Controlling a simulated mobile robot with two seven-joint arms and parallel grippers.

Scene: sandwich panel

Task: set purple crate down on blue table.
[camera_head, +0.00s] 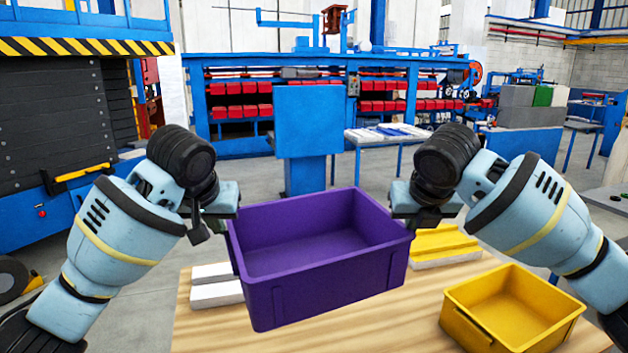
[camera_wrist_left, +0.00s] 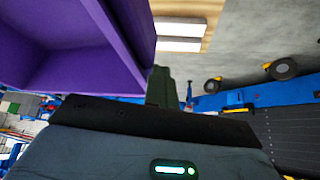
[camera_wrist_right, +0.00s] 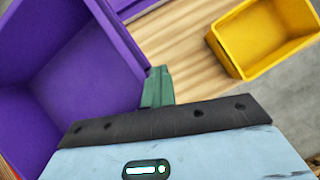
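The purple crate (camera_head: 318,265) is empty and hangs between my two grippers, a little tilted in view, above a wooden tabletop (camera_head: 205,325). My left gripper (camera_head: 226,212) is at its left rim, and my right gripper (camera_head: 410,212) is at its right rim. Both look shut on the crate walls, though the fingertips are partly hidden. The crate wall also shows in the left wrist view (camera_wrist_left: 95,70) and in the right wrist view (camera_wrist_right: 85,75). A blue stand with a square panel (camera_head: 308,122) is beyond the crate; whether it is the blue table is unclear.
A yellow crate (camera_head: 512,310) stands on the wooden tabletop at right. A blue-legged table (camera_head: 385,138) with white items and a blue workbench (camera_head: 330,75) stand further back.

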